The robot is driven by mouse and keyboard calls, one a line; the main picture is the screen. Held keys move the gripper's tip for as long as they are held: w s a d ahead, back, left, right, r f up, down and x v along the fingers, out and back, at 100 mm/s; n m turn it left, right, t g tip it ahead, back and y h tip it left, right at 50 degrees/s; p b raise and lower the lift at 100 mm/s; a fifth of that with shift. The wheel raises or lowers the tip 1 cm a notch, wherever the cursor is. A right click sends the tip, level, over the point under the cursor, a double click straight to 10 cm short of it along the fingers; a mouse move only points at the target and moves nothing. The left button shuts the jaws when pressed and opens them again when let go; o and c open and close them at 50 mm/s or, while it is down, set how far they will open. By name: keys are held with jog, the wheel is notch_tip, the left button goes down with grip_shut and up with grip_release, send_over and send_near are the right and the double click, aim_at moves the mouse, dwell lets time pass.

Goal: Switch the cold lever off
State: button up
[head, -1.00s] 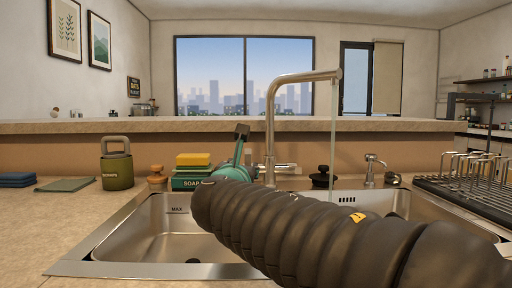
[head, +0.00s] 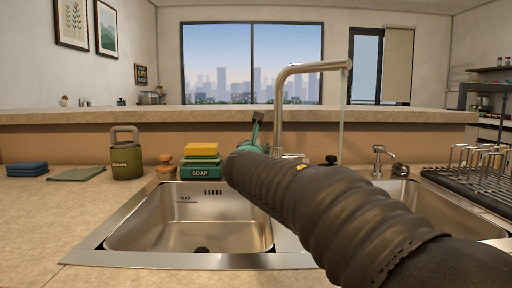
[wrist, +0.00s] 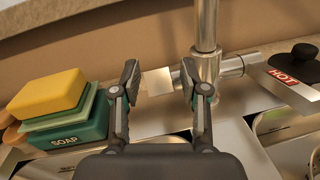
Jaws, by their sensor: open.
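The tall metal faucet (head: 278,110) stands behind the sink, with a thin stream of water (head: 342,120) falling from its spout. In the wrist view the faucet body (wrist: 206,35) is right of centre. A lever labelled HOT (wrist: 285,76) with a black knob extends to its right. A short pale piece (wrist: 158,81) lies left of the faucet body, framed between my fingers; it may be the cold lever, but no label is readable. My gripper (wrist: 160,78) is open, its fingers either side of that piece. Contact cannot be told.
A green SOAP box (head: 200,170) with a yellow sponge on top stands left of my gripper. A green canister (head: 126,155) is farther left. The left sink basin (head: 190,220) is empty. A dish rack (head: 475,180) is at the right. A raised ledge (head: 150,121) runs behind.

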grip_shut()
jog(key=shift+f+b, duration=0.15)
jog(key=shift+b, duration=0.2)
